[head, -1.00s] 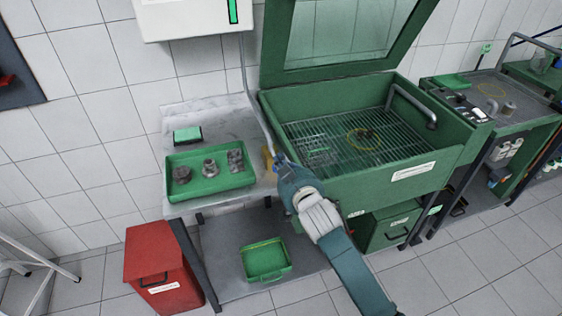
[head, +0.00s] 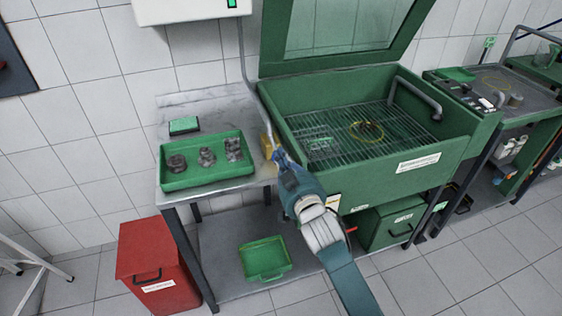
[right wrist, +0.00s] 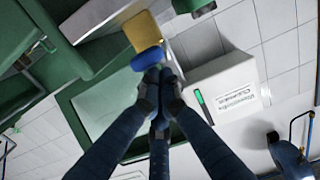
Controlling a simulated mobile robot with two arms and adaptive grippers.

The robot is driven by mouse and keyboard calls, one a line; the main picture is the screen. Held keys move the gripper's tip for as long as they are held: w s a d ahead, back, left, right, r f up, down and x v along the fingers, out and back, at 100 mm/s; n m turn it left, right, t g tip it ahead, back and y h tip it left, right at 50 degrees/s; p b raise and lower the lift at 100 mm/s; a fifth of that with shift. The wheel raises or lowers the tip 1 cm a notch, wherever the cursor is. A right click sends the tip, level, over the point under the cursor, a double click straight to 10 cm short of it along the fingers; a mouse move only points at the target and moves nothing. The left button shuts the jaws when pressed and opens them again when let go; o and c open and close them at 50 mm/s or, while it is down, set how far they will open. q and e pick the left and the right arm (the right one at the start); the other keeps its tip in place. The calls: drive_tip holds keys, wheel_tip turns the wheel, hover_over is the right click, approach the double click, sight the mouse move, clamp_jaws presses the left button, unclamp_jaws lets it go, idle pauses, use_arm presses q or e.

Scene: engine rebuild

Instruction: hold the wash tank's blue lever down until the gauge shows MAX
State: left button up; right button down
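The wash tank (head: 370,160) is a green basin with a grate and a raised glass lid. A yellow block (head: 266,147) sits at its left side, beside a grey pipe. In the right wrist view, the blue lever (right wrist: 147,60) is next to the yellow block. My right gripper (head: 281,160) is at the tank's left corner. Its fingertips (right wrist: 156,78) are together at the lever, partly covering it; I cannot tell whether they press on it. A white box (head: 190,10) with a green gauge bar (right wrist: 198,97) is on the wall. No MAX mark is readable. My left gripper is not in view.
A side table left of the tank holds a green tray (head: 205,178) with grey parts. Below are another green tray (head: 265,262) and a red bin (head: 152,262). A second green station (head: 480,85) stands on the right. The front floor is clear.

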use_arm(q)
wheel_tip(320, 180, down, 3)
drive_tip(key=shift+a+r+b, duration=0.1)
drive_tip(key=shift+b, duration=0.75)
use_arm(e)
wheel_tip(320, 180, down, 2)
drive_tip(key=shift+s+f+t, duration=0.1)
drive_tip(key=shift+t, duration=0.3)
drive_tip(key=shift+d, duration=0.1)
idle(3.4)
